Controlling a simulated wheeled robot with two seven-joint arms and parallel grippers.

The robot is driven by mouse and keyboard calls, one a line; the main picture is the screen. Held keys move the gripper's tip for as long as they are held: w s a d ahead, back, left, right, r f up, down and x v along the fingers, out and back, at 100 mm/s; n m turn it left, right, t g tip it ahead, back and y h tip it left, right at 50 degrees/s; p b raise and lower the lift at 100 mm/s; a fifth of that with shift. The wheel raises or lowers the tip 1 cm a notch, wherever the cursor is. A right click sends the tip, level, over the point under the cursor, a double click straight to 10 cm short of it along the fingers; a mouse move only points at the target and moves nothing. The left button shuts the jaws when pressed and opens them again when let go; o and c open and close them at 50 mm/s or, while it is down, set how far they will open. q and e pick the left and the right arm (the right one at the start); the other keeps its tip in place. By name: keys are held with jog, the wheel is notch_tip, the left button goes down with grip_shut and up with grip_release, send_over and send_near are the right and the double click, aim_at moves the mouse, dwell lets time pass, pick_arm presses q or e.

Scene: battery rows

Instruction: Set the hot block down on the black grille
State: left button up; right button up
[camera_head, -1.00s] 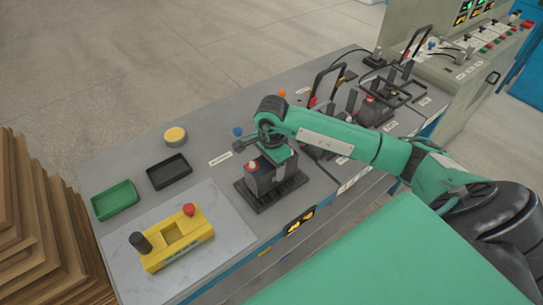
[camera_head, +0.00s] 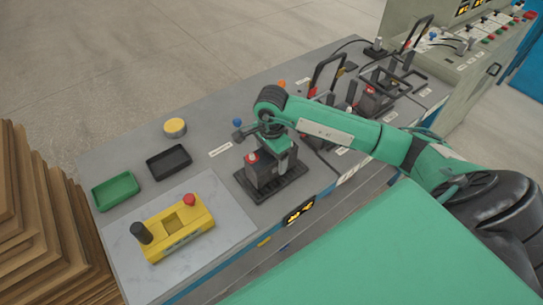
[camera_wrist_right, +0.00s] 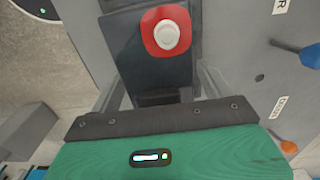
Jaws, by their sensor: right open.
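The hot block (camera_head: 259,173) is a dark block with a red and white cap on top. It stands upright on the black grille (camera_head: 293,188), a flat dark slatted base near the table's front edge. In the right wrist view the block (camera_wrist_right: 149,65) and its red-ringed white cap fill the upper middle. My right gripper (camera_head: 278,160) is low over the block. Its fingers are open and lie on either side of the block's near part. The grille is hidden in the wrist view. My left gripper is not in view.
A yellow box (camera_head: 190,236) with a red button sits on a pale plate at the left. A green tray (camera_head: 116,190), a black tray (camera_head: 169,162) and a yellow disc (camera_head: 175,127) lie behind.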

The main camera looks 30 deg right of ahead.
notch_tip(320, 180, up, 10)
jog(key=shift+r+b, duration=0.15)
jog(key=shift+b, duration=0.95)
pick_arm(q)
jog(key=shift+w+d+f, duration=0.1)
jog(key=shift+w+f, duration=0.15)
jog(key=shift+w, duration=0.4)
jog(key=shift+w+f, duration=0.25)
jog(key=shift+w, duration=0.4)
pick_arm(e)
jog(key=shift+r, duration=0.65)
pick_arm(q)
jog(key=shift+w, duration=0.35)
pick_arm(e)
jog(key=shift+f, duration=0.1)
